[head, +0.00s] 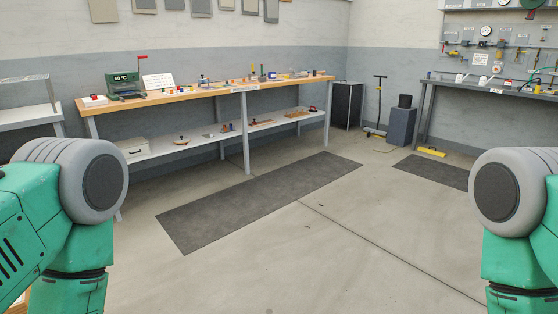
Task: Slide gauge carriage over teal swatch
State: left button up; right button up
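I cannot make out the gauge carriage or a teal swatch; the items on the long wooden-topped bench (212,91) are too small and far away to tell apart. The bench stands along the back wall, some distance ahead of me. Green and grey parts of my two arms show at the left and right edges, but neither gripper is in the picture.
A grey bench (500,88) stands at right, a grey shelf (28,114) at left. The middle floor is clear.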

aim_at(202, 80)
jog(key=i+u, duration=0.2)
jog(key=i, duration=0.3)
jog(key=i+u, duration=0.15)
jog(key=i, duration=0.35)
jog(key=i+u, duration=0.2)
jog(key=i, duration=0.3)
jog(key=i+l+u, duration=0.2)
jog(key=i, duration=0.25)
jog(key=i+l+u, duration=0.15)
jog(key=i, duration=0.35)
jog(key=i+j+z, duration=0.1)
jog(key=i, duration=0.4)
jog(key=i+j+z, duration=0.1)
jog(key=i, duration=0.4)
jog(key=i+j+z, duration=0.15)
jog(key=i+j, duration=0.15)
jog(key=i, duration=0.15)
jog(key=i+j+z, duration=0.1)
jog(key=i+j, duration=0.2)
jog(key=i, duration=0.2)
jog(key=i+l+z, duration=0.1)
jog(key=i, duration=0.25)
jog(key=i+l+z, duration=0.15)
jog(key=i, duration=0.2)
